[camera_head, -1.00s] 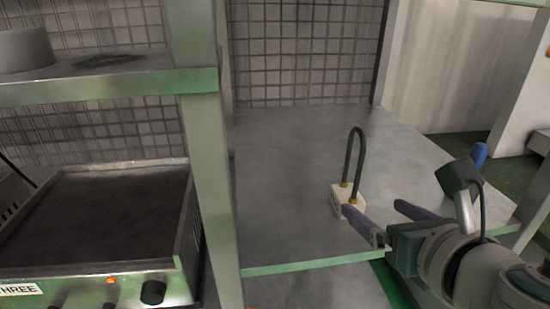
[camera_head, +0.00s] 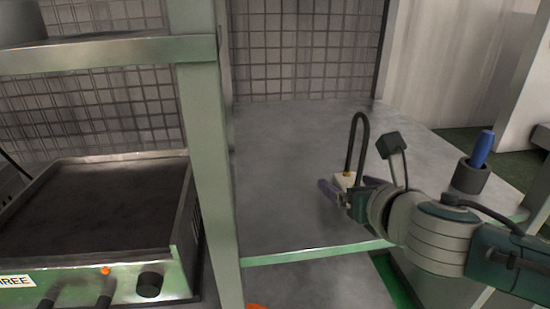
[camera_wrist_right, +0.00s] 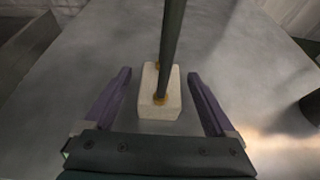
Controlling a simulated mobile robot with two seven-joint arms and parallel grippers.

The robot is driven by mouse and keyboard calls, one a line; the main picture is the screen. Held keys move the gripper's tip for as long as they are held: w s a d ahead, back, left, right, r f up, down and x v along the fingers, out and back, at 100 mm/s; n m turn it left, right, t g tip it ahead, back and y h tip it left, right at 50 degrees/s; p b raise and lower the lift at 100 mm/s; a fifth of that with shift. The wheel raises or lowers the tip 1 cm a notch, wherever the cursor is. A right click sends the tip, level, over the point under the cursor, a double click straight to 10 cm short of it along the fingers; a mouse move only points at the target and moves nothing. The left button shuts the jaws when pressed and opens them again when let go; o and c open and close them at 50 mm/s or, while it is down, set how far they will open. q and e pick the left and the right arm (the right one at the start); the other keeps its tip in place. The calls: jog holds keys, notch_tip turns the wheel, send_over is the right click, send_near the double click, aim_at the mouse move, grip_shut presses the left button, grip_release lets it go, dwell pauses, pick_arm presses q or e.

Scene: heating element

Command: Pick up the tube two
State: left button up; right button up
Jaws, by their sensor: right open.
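A dark U-shaped tube (camera_head: 351,146) stands upright in a small white block (camera_head: 345,177) on the grey table, with brass-coloured fittings at its feet. I cannot read a number on it. My right gripper (camera_head: 348,184) is open at the block, coming from the front right. In the right wrist view the tube (camera_wrist_right: 172,40) rises from the block (camera_wrist_right: 150,108), and the open purple fingers of my right gripper (camera_wrist_right: 159,75) lie on either side with gaps to both. Nothing is held. My left gripper is out of view.
A green post (camera_head: 208,180) and a griddle (camera_head: 100,215) labelled THREE are at the left. The grey table (camera_head: 285,160) is clear left of and behind the tube.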

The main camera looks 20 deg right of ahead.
grip_shut()
dwell(0.7)
